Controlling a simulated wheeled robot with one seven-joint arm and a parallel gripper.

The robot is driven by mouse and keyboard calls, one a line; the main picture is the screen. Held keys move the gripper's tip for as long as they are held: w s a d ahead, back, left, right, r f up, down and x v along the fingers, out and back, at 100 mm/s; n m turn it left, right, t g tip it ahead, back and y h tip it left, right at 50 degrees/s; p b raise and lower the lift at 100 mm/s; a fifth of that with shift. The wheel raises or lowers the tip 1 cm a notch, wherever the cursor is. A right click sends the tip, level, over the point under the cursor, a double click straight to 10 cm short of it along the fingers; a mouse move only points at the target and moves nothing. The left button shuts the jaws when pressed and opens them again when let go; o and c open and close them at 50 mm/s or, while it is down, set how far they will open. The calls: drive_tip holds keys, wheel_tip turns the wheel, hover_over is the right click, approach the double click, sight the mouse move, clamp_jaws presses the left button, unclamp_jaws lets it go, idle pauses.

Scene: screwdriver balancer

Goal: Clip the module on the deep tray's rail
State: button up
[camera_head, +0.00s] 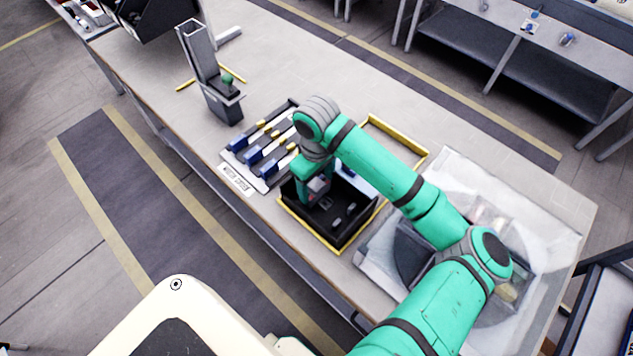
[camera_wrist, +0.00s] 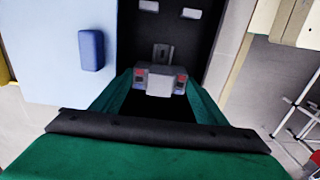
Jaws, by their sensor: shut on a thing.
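The module (camera_wrist: 160,80) is a small grey block with red and blue marks on both sides. My gripper (camera_wrist: 160,92) is shut on it; in the head view the gripper (camera_head: 318,192) is over the black deep tray (camera_head: 328,232). The tray's dark interior (camera_wrist: 182,38) fills the upper middle of the wrist view. A small slotted metal piece (camera_wrist: 162,52) shows just beyond the module; I cannot tell whether it is part of the rail or whether they touch. The rail is not clearly visible, and my arm covers part of the tray.
A light blue panel (camera_wrist: 50,40) with a dark blue handle (camera_wrist: 91,50) lies beside the tray. Several blue-and-yellow-handled tools lie in a rack (camera_head: 240,174) to the left. A grey stand (camera_head: 200,60) is farther left. A clear bag or sheet (camera_head: 560,225) covers the right end.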

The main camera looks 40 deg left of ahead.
drive_tip(key=shift+f, duration=0.3)
idle(0.8)
drive_tip(key=shift+c, duration=0.5)
drive_tip(key=o, duration=1.4)
drive_tip(key=shift+c, duration=0.2)
drive_tip(key=shift+r, duration=0.1)
wheel_tip(320, 180, up, 11)
drive_tip(key=shift+f, duration=0.2)
wheel_tip(320, 180, up, 8)
drive_tip(key=shift+f, duration=0.15)
drive_tip(key=shift+w, duration=0.1)
